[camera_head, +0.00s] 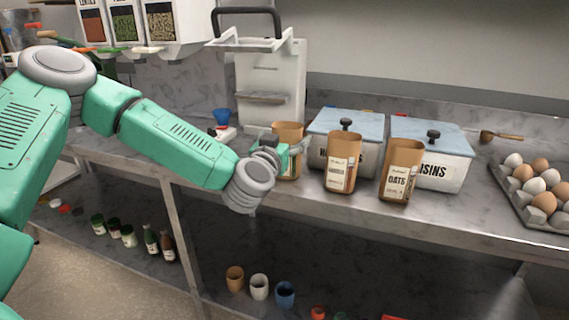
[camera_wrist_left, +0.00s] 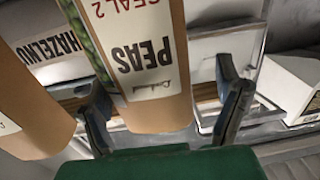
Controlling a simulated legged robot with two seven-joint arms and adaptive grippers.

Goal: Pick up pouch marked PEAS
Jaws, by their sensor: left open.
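The PEAS pouch is a brown kraft pouch with a white label reading PEAS, upside down in the left wrist view (camera_wrist_left: 150,105). In the head view it is the leftmost pouch (camera_head: 288,130), standing on the counter and partly hidden by my left gripper. My left gripper (camera_head: 284,155) is at the pouch, with its fingers open. In the left wrist view one finger (camera_wrist_left: 97,118) is on each side of the pouch. A gap shows between the pouch and the right-hand finger. My right gripper is not in view.
Two more pouches stand to the right, one (camera_head: 341,160) with a small label and one marked OATS (camera_head: 401,172). Lidded white bins (camera_head: 437,165) stand behind. An egg tray (camera_head: 531,208) is at far right. A white machine (camera_head: 270,85) stands behind the gripper.

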